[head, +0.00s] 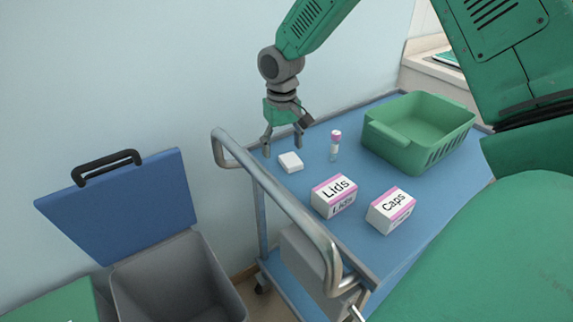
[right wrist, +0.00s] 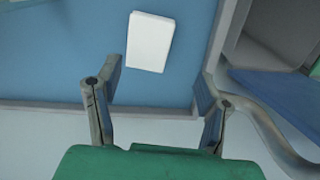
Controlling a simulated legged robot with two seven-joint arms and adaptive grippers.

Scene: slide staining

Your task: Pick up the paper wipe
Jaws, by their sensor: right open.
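The paper wipe is a small white folded block (head: 291,162) lying on the blue cart top near its far left corner in the head view. In the right wrist view the white wipe (right wrist: 150,41) lies on the blue surface, ahead of the fingertips and between their lines. My right gripper (head: 283,150) is open and empty, pointing down just behind the wipe in the head view. Its two fingers also show in the right wrist view (right wrist: 158,88), apart, with nothing between them. My left gripper is not in view.
On the blue cart (head: 290,207) stand a pink-capped vial (head: 335,147), a Lids box (head: 334,196), a Caps box (head: 391,211) and a green basket (head: 418,132). A metal rail (head: 290,205) edges the cart's left side. An open grey bin (head: 178,285) with a blue lid (head: 120,207) stands left.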

